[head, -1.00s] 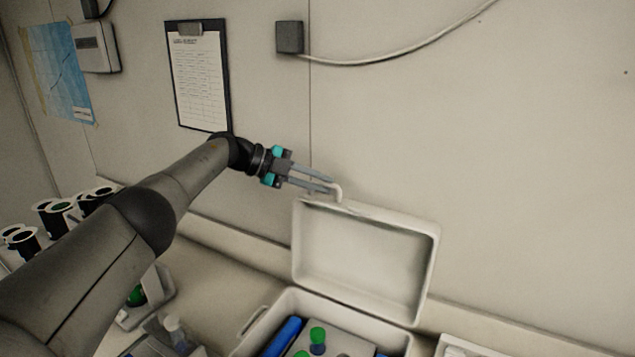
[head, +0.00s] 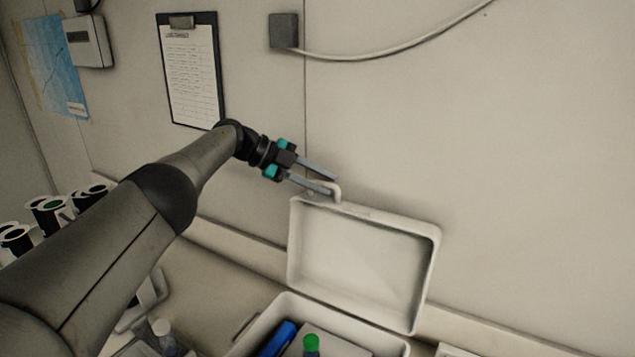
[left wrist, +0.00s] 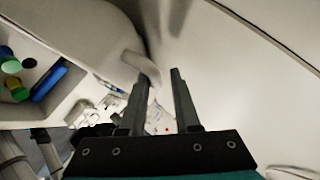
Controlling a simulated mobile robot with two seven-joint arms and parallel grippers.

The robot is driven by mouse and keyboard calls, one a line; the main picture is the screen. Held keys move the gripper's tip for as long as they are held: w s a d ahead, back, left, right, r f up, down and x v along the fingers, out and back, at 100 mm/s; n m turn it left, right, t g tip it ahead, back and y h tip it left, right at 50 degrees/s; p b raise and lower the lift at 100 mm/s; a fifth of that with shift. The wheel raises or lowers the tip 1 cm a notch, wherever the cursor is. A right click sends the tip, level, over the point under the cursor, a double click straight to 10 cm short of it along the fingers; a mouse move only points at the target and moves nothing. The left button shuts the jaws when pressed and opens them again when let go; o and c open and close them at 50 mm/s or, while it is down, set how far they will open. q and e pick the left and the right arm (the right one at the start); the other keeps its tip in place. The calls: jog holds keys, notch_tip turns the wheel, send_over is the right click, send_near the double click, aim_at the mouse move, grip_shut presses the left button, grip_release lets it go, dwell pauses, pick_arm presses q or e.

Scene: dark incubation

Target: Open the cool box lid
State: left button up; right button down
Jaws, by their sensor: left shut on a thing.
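The white cool box (head: 285,312) stands at the bottom of the head view, with its lid (head: 362,262) raised and upright near the back wall. A pale curved handle (head: 336,190) sits at the lid's upper left edge. My left gripper (head: 333,185) is at this handle, shut on it, with a visible gap between the fingers. In the left wrist view the handle (left wrist: 146,66) is at the fingertips, mostly by the left finger. Blue and green-capped items, such as a blue one (head: 277,339), lie inside the box. My right gripper is not in view.
A clipboard (head: 190,75) and a dark socket box with a cable (head: 283,31) are on the wall. Small labware (head: 165,333) lies left of the box. The wall is close behind the lid.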

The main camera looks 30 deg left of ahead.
pick_arm(q)
jog(key=shift+o, duration=0.7)
jog(key=shift+w+d+r, duration=0.2)
jog(key=shift+w+r, duration=0.15)
jog(key=shift+w, duration=0.15)
jog(key=shift+o, duration=1.3)
jog(key=shift+w+f, duration=0.1)
jog(key=shift+w, duration=0.05)
jog(key=shift+a+f, duration=0.1)
jog(key=shift+s+a, duration=0.15)
jog(key=shift+s, duration=0.05)
jog(key=p+v, duration=0.2)
jog(key=v, duration=1.2)
jog(key=shift+s+a+r+p, duration=0.2)
jog(key=shift+a+r+p, duration=0.05)
jog(key=shift+p, duration=0.15)
jog(key=shift+s+f, duration=0.1)
